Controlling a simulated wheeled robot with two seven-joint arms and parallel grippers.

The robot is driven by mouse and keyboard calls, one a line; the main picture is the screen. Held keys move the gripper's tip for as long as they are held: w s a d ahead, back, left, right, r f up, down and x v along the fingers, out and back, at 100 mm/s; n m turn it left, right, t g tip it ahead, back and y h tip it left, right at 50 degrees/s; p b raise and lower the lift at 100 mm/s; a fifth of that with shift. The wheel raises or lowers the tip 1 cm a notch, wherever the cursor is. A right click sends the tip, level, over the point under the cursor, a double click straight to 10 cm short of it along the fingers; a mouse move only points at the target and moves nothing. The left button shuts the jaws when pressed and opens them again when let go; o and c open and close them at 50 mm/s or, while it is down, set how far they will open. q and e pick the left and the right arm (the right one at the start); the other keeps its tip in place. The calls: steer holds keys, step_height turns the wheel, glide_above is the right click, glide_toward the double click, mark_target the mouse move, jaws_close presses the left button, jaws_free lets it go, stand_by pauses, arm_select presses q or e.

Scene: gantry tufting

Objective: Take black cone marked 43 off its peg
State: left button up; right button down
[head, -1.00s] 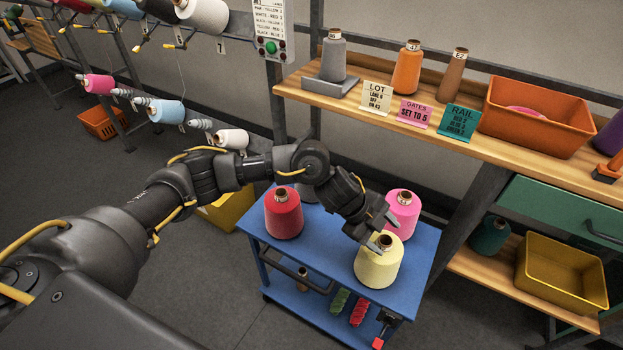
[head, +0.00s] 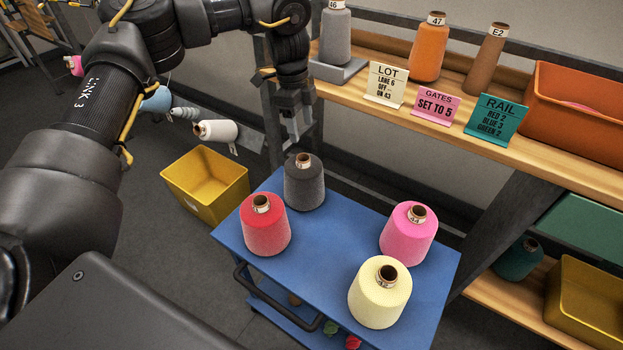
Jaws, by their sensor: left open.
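A black or dark grey cone (head: 304,186) stands upright at the back left corner of the blue cart (head: 340,240). The mark on its core tube is too small for me to read, and any peg inside it is hidden. My left gripper (head: 291,132) points down above this cone, open and empty, apart from it. My right gripper is not in view.
A red cone (head: 266,230), a pink cone (head: 408,235) and a pale yellow cone (head: 380,298) also stand on the cart. A yellow bin (head: 205,187) is left of it. The wooden shelf (head: 470,115) with cones and signs runs behind. The cart's middle is clear.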

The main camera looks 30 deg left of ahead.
mark_target(303, 157)
arm_select(q)
steer(key=shift+s+a+f, duration=0.2)
steer(key=shift+s+f, duration=0.15)
steer(key=shift+f, duration=0.1)
steer(key=f, duration=0.2)
steer(key=shift+w+f, duration=0.2)
steer(key=shift+f, duration=0.1)
steer(key=shift+d+f, duration=0.1)
steer(key=shift+f, duration=0.25)
steer(key=shift+d+f, duration=0.1)
steer(key=shift+f, duration=0.25)
step_height(303, 157, down, 4)
steer(key=shift+s+d+r+p, duration=0.15)
steer(key=shift+r+p, duration=0.05)
steer(key=shift+p, duration=0.5)
steer(key=shift+d+f, duration=0.1)
steer(key=shift+f, duration=0.55)
jaws_close()
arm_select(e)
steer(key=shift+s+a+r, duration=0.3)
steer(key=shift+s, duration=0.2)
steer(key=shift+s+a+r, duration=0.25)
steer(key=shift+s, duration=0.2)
arm_select(q)
steer(key=shift+r, duration=0.1)
